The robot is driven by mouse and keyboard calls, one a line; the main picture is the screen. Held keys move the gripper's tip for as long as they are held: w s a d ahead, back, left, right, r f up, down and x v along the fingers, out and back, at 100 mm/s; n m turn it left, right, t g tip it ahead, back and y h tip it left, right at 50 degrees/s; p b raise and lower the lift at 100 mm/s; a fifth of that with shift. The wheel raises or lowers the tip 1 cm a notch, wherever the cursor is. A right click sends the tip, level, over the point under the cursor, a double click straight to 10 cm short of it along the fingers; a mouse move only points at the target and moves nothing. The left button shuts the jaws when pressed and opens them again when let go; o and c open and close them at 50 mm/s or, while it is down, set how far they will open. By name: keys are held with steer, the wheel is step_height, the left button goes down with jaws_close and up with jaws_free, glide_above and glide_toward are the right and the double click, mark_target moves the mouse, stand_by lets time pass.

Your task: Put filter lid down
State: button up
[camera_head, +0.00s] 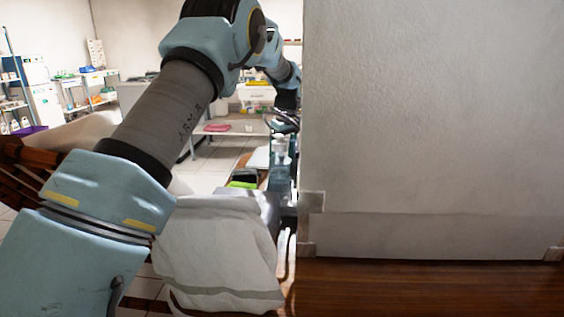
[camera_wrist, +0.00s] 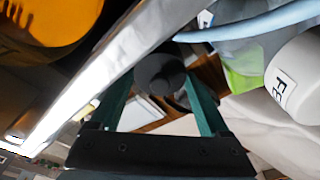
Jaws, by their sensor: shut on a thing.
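In the wrist view, my gripper (camera_wrist: 160,84) has two teal fingers that converge on a dark grey, round piece (camera_wrist: 160,70), which looks like the filter lid. The fingers are shut on it from both sides and hold it. Its underside and what lies directly below it are hidden. In the head view, my arm reaches away to the end of the wall, and its dark wrist (camera_head: 286,98) shows beside the wall's edge. The fingertips and the lid are too small to make out there.
In the wrist view, a pale metal edge (camera_wrist: 95,80) runs close on the left, with an orange object (camera_wrist: 55,20) beyond. A white labelled container (camera_wrist: 300,75), a light-blue tube (camera_wrist: 265,24) and a lime-green item (camera_wrist: 242,78) are right. A wall (camera_head: 430,120) blocks the head view's right.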

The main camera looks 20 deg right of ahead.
steer(key=shift+f, duration=0.7)
steer(key=shift+f, duration=0.15)
steer(key=o, duration=1.2)
steer(key=r, duration=0.4)
steer(key=s+r, duration=0.1)
steer(key=r, duration=0.7)
steer(key=shift+s+d+r, duration=0.1)
steer(key=shift+s+d, duration=0.15)
steer(key=shift+s, duration=0.15)
steer(key=shift+r, duration=0.1)
